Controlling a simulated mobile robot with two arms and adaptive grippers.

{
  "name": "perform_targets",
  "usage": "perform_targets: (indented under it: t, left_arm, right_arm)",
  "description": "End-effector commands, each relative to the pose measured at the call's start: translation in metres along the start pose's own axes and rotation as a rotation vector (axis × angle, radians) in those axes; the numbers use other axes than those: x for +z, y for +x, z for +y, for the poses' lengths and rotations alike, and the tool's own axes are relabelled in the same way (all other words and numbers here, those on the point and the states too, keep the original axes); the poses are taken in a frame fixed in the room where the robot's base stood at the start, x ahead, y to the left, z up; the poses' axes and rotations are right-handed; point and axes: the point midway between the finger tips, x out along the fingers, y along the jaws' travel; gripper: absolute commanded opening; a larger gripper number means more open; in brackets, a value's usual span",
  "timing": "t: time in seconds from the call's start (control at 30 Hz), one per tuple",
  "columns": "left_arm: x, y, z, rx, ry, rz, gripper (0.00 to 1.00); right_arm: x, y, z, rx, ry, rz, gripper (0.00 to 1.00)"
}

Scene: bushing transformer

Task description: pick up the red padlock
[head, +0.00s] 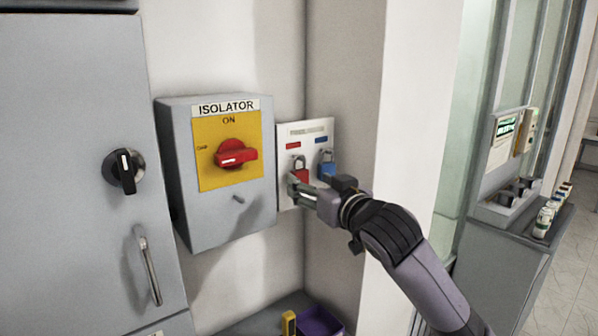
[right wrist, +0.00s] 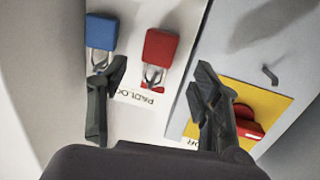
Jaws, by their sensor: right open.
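The red padlock (head: 301,175) hangs by its shackle on a white board (head: 308,133), with the blue padlock (head: 327,169) to its right. My right gripper (head: 296,188) is in front of the board at the red padlock and partly covers its lower part. In the right wrist view, which shows the board upside down, the red padlock (right wrist: 161,47) lies beyond and between the spread fingers of the right gripper (right wrist: 160,68). The fingers are open and hold nothing. The blue padlock (right wrist: 101,32) is beyond the left finger there. My left gripper is not in view.
The grey isolator box (head: 180,215) with a red rotary handle (head: 236,153) stands just left of the board; the right-hand finger is near it in the wrist view. A wall corner (head: 378,80) juts out on the right. A purple bin (head: 318,322) is below.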

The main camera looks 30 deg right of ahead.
Motion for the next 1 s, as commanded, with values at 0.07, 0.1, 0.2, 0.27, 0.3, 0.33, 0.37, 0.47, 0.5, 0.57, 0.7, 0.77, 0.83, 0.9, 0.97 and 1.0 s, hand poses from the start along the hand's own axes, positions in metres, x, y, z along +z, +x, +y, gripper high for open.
perform_targets:
  t: [0.07, 0.1, 0.2, 0.27, 0.3, 0.33, 0.37, 0.47, 0.5, 0.57, 0.7, 0.77, 0.83, 0.9, 0.97, 1.0]
  left_arm:
    - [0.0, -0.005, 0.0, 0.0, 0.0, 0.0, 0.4]
    - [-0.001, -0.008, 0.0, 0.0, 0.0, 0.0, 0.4]
    - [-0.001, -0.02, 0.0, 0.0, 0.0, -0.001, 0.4]
    - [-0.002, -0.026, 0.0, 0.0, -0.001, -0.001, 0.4]
    - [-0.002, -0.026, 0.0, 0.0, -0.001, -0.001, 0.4]
    - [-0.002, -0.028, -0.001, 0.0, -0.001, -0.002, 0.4]
    - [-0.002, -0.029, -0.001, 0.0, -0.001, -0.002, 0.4]
    - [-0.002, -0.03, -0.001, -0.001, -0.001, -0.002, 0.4]
    - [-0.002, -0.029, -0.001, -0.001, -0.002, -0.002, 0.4]
    - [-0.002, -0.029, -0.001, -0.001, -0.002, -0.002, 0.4]
    - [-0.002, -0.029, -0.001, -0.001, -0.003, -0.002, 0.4]
    - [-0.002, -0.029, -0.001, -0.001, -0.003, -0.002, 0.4]
    - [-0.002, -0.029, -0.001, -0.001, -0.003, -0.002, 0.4]
    - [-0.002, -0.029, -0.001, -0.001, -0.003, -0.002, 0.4]
    - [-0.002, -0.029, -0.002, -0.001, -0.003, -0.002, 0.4]
    - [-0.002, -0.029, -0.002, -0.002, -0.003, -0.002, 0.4]
  right_arm:
    - [-0.001, 0.005, 0.0, -0.001, 0.001, -0.001, 0.58]
    - [-0.002, 0.01, 0.001, 0.0, 0.001, -0.003, 0.58]
    - [-0.003, 0.025, 0.002, 0.0, 0.001, -0.004, 0.58]
    - [-0.003, 0.034, 0.003, 0.0, 0.001, -0.004, 0.58]
    - [-0.002, 0.04, 0.003, 0.0, 0.002, -0.002, 0.58]
    - [-0.002, 0.043, 0.002, -0.001, 0.001, -0.002, 0.58]
    - [-0.001, 0.046, 0.002, -0.001, 0.002, -0.002, 0.58]
    - [0.0, 0.052, 0.002, -0.001, 0.001, 0.0, 0.58]
    - [0.001, 0.053, 0.002, -0.001, 0.0, 0.0, 0.58]
    - [0.001, 0.053, 0.002, -0.001, 0.0, 0.0, 0.58]
    - [0.001, 0.052, 0.002, -0.001, 0.0, 0.0, 0.56]
    - [0.001, 0.052, 0.002, -0.001, 0.0, 0.0, 0.52]
    - [0.001, 0.052, 0.002, -0.001, 0.0, 0.0, 0.48]
    - [0.001, 0.052, 0.002, -0.001, 0.0, 0.0, 0.43]
    - [0.001, 0.052, 0.002, -0.001, 0.0, 0.0, 0.39]
    - [0.001, 0.052, 0.002, -0.001, 0.0, 0.0, 0.36]
